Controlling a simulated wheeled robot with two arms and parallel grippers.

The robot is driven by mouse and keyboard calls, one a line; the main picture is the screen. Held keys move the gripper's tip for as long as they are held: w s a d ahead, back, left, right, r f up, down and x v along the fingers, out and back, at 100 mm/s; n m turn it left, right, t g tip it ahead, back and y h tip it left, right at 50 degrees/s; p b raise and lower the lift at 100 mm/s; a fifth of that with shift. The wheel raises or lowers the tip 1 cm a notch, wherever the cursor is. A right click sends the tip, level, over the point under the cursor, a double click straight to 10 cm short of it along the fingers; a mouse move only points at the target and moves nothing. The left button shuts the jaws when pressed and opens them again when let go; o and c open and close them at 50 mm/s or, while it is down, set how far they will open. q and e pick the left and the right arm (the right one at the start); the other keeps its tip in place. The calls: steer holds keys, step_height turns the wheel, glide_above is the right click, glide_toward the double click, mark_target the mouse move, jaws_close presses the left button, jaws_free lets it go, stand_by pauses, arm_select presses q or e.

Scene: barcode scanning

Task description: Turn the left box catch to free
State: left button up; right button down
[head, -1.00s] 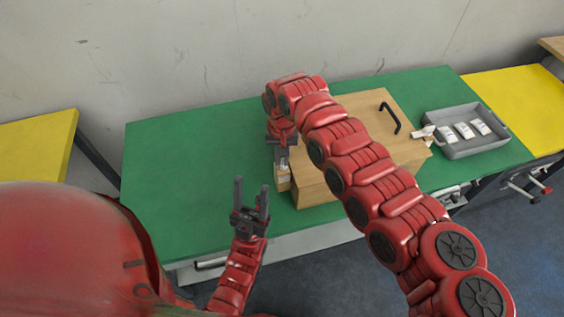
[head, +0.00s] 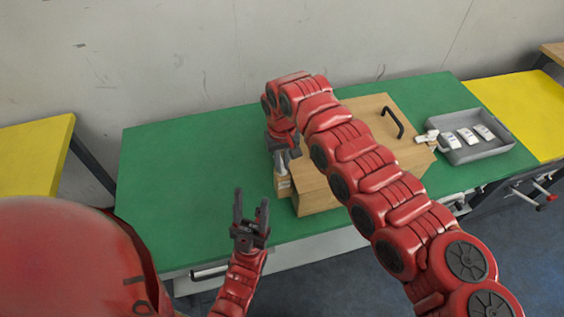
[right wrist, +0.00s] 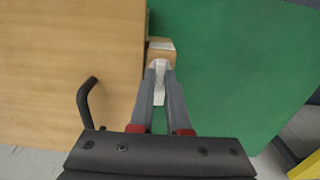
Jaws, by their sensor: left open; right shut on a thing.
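The wooden box (head: 320,197) stands on the green table, with a black handle (head: 392,122) on its lid. The left box catch (head: 283,186) is a small wooden block with a pale lever on the box's left side. In the right wrist view the catch block (right wrist: 161,48) sits beside the box wall (right wrist: 70,50). My right gripper (head: 284,162) points down over this catch. In the wrist view its fingers (right wrist: 159,75) are shut on the pale lever. The lever's exact angle is unclear.
A similar pale catch (head: 427,137) is on the box's right side. A grey tray (head: 470,155) with several white packets stands at the right. The green table (head: 190,180) is clear left of the box. Yellow tables (head: 515,110) stand on both sides.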

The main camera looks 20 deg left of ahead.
steer(key=c, duration=0.9)
jaws_free()
step_height(320, 180, up, 8)
steer(key=shift+f+b, duration=0.1)
steer(key=shift+b, duration=0.9)
step_height(320, 180, up, 10)
glide_above(282, 165)
steer(key=shift+s+f, duration=0.1)
steer(key=shift+f, duration=0.05)
